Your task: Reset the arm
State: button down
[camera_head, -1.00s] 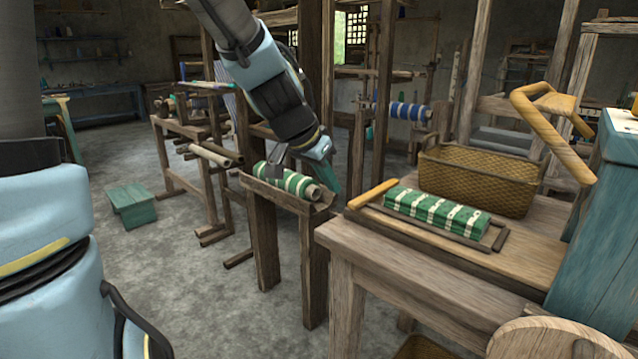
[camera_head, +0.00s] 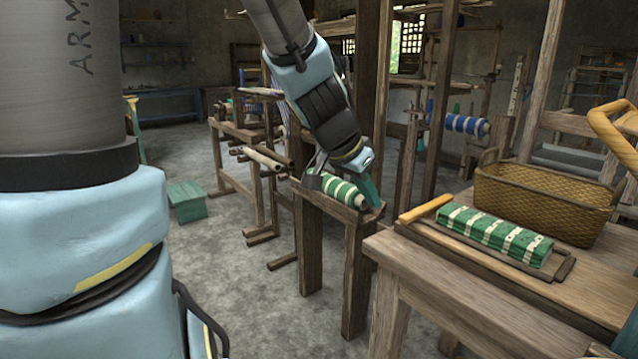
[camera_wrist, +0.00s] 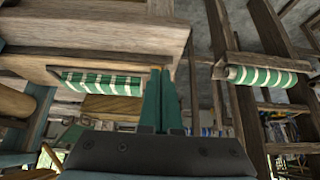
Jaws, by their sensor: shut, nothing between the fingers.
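My gripper (camera_head: 371,190) points down beside the right end of a green-and-white striped cloth roll (camera_head: 340,190), in front of the loom posts. Its teal fingers are together in the wrist view (camera_wrist: 161,100), with nothing between them. The roll lies on a narrow wooden stand (camera_head: 352,215). In the wrist view the roll (camera_wrist: 262,76) shows to the right of the fingers, apart from them. Whether the gripper touches the roll or stand cannot be told from the head view.
A wooden table (camera_head: 480,313) at right bears a folded green striped cloth (camera_head: 495,234) on a tray and a woven basket (camera_head: 545,205). Loom posts (camera_head: 368,70) stand close behind my arm. A teal stool (camera_head: 187,201) stands at left; the floor (camera_head: 235,262) before it is clear.

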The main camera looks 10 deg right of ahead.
jog(key=s+a+f+n+g+y, duration=0.1)
jog(key=a+f+n+y, duration=0.35)
jog(key=a, duration=0.85)
jog(key=s+a+f+n+g+y, duration=0.1)
jog(key=a+f+n, duration=0.5)
jog(key=a, duration=0.7)
notch_tip(320, 180, up, 13)
jog(key=p, duration=1.2)
jog(key=shift+s+r+n, duration=0.15)
jog(key=shift+r+n, duration=0.05)
jog(key=shift+n, duration=0.15)
jog(key=shift+d, duration=0.1)
